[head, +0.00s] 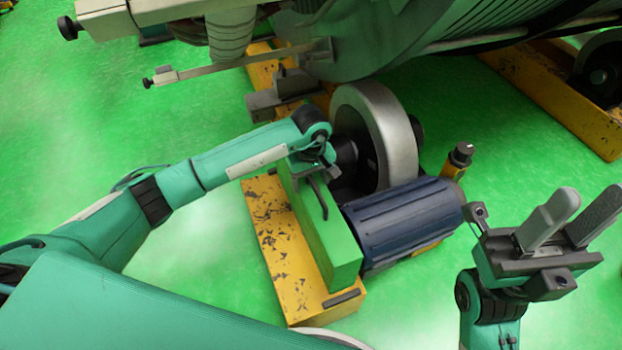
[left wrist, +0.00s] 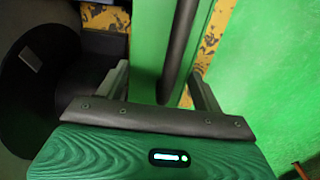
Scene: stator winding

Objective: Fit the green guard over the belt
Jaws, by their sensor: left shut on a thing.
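The green guard (head: 341,246) is a long box with a dark bar handle (head: 318,196) on top. It is over the yellow base, against the end of the blue ribbed motor (head: 405,218). I cannot make out the belt. My right gripper (head: 585,203) is empty, its two grey fingers apart, right of the motor.
A large grey wheel (head: 373,135) stands behind the motor, close to my left gripper. The scuffed yellow base (head: 275,240) lies under the guard. A big ribbed drum (head: 400,40) and a metal arm fill the top. Green floor is clear at left and lower right.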

